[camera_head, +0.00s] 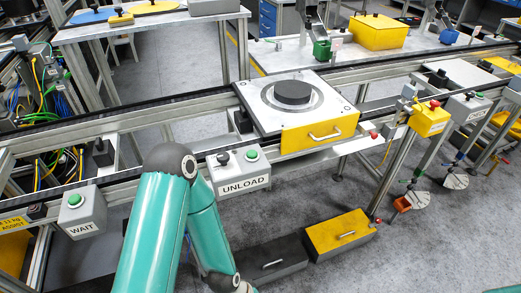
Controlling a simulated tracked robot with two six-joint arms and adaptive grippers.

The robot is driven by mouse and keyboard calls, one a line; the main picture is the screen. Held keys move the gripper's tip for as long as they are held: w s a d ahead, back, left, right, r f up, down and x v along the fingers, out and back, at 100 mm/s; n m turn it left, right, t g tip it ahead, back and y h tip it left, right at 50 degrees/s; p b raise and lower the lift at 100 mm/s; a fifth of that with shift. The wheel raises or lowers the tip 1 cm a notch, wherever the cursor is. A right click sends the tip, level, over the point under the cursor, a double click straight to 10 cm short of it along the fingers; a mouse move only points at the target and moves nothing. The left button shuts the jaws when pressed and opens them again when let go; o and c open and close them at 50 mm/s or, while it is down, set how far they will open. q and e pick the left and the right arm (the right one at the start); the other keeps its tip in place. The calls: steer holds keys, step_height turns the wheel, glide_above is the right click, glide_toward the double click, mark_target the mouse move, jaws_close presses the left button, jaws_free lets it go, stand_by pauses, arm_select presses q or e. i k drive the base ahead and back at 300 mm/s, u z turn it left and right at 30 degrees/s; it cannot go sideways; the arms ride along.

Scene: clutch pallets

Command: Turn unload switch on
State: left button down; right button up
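The unload switch box (230,174) is a grey box on the front rail of the conveyor, just left of the picture's middle. It carries a black knob (223,158), a green button (252,154) and a white UNLOAD label (244,186). The knob's exact setting is too small to tell. My teal left arm rises from the bottom, bends just left of the box, and runs down again below it. The left gripper is out of frame below. Only a sliver of teal shows at the bottom right corner; the right gripper is not in view.
A pallet (258,93) with a black disc (292,92) and yellow front sits on the conveyor behind the box. A WAIT box (82,208) is at left, a yellow switch box (430,118) at right. Yellow (338,235) and dark (268,260) drawers stand low in front.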

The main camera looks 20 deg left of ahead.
mark_target(223, 158)
steer(key=z, duration=0.95)
steer(key=k, duration=0.45)
steer(key=u, duration=0.6)
steer(key=k, duration=0.25)
steer(key=u, duration=4.3)
steer(key=k, duration=0.1)
steer(key=z, duration=2.6)
steer(key=i, duration=0.55)
steer(key=z, duration=0.15)
steer(key=k, duration=0.55)
steer(key=u, duration=0.15)
